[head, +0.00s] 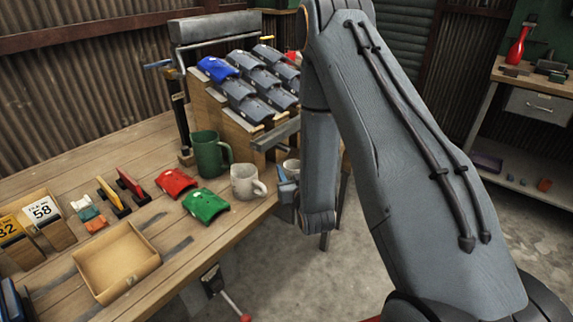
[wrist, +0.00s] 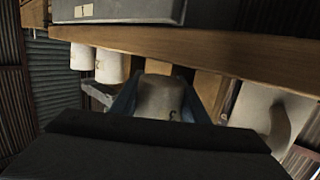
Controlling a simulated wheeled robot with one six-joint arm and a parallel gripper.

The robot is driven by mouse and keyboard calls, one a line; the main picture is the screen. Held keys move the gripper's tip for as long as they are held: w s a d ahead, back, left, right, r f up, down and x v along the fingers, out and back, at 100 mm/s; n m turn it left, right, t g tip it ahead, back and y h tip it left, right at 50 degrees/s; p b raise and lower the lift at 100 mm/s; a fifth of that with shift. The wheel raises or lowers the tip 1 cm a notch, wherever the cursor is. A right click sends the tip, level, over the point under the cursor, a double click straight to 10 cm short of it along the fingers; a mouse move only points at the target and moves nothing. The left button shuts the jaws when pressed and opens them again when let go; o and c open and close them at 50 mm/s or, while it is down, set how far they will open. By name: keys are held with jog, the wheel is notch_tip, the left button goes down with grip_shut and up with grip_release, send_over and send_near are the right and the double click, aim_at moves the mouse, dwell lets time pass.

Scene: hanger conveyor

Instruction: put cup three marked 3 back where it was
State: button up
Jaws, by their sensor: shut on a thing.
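My gripper (wrist: 160,102) is shut on a pale cup (wrist: 158,95), with one blue finger on each side of it. A dark mark shows low on the cup, but it is too small and partly hidden to read surely. In the head view, a pale cup (head: 291,167) shows partly beside my gripper (head: 286,188), just off the bench's right edge, with my arm covering part of it. I cannot tell whether the held cup rests on anything or hangs free.
Two pale cups (wrist: 82,57) (wrist: 110,65) are left of the held cup under a wooden beam (wrist: 200,50). A large pale object (wrist: 270,112) is at the right. On the bench (head: 110,165) stand a green mug (head: 207,155) and a speckled white mug (head: 244,183), near a rack of grey covers (head: 245,97).

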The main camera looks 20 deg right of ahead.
jog(key=w, duration=0.3)
jog(key=w+p, duration=0.1)
jog(key=w, duration=0.1)
jog(key=shift+w+f, duration=0.15)
jog(key=shift+f, duration=0.6)
jog(key=shift+f, duration=0.2)
jog(key=o, duration=1.1)
